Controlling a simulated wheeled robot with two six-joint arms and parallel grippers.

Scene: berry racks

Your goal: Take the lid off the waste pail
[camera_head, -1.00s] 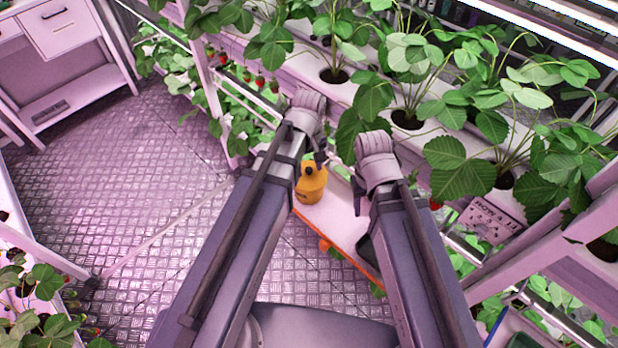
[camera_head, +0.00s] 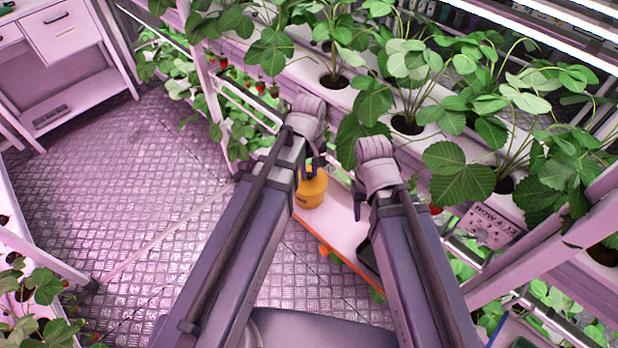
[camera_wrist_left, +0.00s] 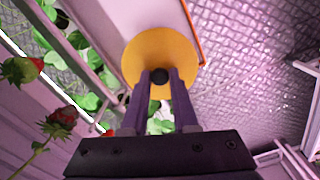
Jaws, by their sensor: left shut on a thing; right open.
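The yellow waste pail (camera_head: 311,198) stands on a pale shelf board with an orange edge, between my two arms. Its round yellow lid (camera_wrist_left: 139,52) fills the middle of the left wrist view, with a dark knob (camera_wrist_left: 159,76) on top. My left gripper (camera_head: 314,170) is over the pail, its fingers shut on the knob; it also shows in the left wrist view (camera_wrist_left: 160,78). I see no clear gap between lid and pail. My right gripper (camera_head: 358,207) is open and empty, to the right of the pail.
The pale board (camera_head: 342,228) has a dark object (camera_head: 367,256) near its right end. Strawberry plants in a white rack channel (camera_head: 440,140) crowd the far and right sides. A white drawer cabinet (camera_head: 65,50) stands far left. The metal floor (camera_head: 130,180) to the left is clear.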

